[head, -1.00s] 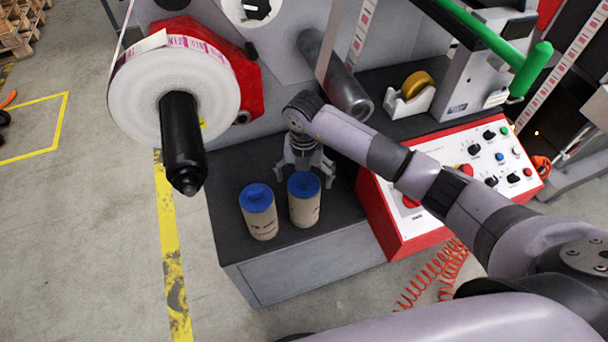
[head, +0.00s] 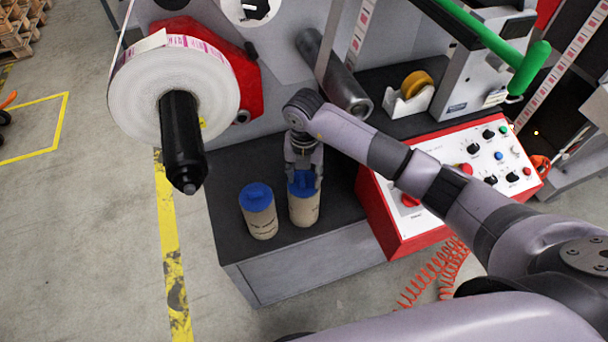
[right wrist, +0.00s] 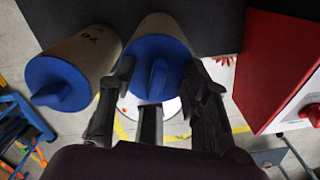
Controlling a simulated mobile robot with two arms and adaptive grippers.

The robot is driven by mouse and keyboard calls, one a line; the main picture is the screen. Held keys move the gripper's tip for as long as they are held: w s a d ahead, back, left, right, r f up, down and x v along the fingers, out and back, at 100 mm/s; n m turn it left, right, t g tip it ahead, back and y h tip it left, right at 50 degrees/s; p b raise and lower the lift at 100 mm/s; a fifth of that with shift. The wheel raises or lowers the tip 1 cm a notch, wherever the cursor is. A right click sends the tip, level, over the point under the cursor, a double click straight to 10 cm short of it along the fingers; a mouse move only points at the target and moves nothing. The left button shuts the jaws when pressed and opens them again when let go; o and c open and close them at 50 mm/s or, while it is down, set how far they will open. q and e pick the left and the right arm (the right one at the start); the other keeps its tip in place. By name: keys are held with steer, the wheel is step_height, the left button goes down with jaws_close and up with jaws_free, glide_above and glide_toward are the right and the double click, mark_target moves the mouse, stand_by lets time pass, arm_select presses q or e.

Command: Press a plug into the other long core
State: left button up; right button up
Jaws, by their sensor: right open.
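Two tan cores stand upright side by side on the dark bench top, the left core (head: 261,222) and the right core (head: 304,210). Each has a blue plug at its top: the left plug (head: 256,196) and the right plug (head: 302,184). My right gripper (head: 304,181) points down at the right plug, its fingers on either side. In the right wrist view the open fingers (right wrist: 160,78) flank the right plug's raised tab (right wrist: 158,77), with gaps visible. The left core's plug (right wrist: 58,84) is beside them. My left gripper is not in view.
A label roll (head: 170,92) on a black spindle (head: 182,140) overhangs at the left. A red-edged control panel (head: 480,165) is right of the cores. A tape dispenser (head: 408,100) stands behind. The bench's front edge is close to the cores.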

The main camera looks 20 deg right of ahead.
steer(key=shift+s+a+f, duration=0.1)
steer(key=shift+s+f, duration=0.2)
steer(key=shift+f, duration=0.05)
steer(key=c, duration=0.5)
steer(key=shift+a, duration=0.1)
jaws_close()
steer(key=shift+f, duration=0.25)
steer(key=shift+d, duration=0.2)
steer(key=shift+o, duration=2.3)
jaws_free()
steer(key=shift+o, duration=0.7)
steer(key=shift+w, duration=0.1)
